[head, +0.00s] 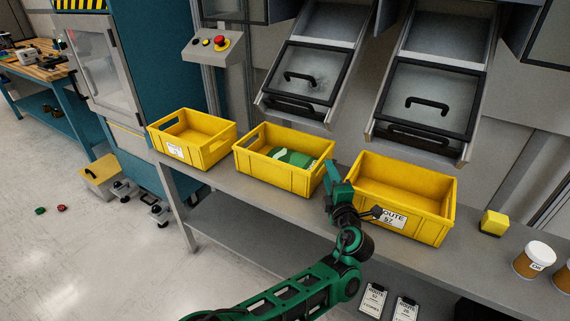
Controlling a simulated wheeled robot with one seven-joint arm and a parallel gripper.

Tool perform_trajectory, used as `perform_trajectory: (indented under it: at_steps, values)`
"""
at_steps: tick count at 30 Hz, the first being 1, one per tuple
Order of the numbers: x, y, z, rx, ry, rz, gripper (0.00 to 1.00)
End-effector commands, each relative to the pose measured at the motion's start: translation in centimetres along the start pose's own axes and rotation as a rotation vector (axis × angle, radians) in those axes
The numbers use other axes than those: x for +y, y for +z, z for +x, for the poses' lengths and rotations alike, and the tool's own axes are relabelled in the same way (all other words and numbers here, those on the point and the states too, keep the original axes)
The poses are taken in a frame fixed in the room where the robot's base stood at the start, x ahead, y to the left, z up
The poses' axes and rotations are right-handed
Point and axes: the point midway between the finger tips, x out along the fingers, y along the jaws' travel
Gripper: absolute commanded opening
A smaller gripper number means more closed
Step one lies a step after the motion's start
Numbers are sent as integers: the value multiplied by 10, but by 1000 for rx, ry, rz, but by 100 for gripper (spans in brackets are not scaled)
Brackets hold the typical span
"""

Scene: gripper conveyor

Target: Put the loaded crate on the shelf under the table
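The middle yellow crate (262,173) stands on the grey table (222,179) and holds green items (292,158). A left yellow crate (205,155) and a larger right yellow crate (428,225), labelled ROUTE 57, look empty. The grey shelf (225,222) under the table shows bare at its left part; my arm hides some of the rest. My gripper (332,172) is at the right end of the middle crate, in the gap before the right crate. Its fingers are too small and overlapped to tell whether they are open or touch the crate wall.
Two sloped chutes with lids (303,76) (430,100) hang above the table. Small red and green pieces lie on the floor at left.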

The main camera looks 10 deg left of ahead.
Motion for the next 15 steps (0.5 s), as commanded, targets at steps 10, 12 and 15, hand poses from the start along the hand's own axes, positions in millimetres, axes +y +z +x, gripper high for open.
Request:
perform_trajectory:
  at_steps: [10,12,15]
  values:
    - [0,-10,32,5,1,3,38]
    - [0,-11,42,4,1,2,38]
    - [0,-11,51,3,1,2,38]
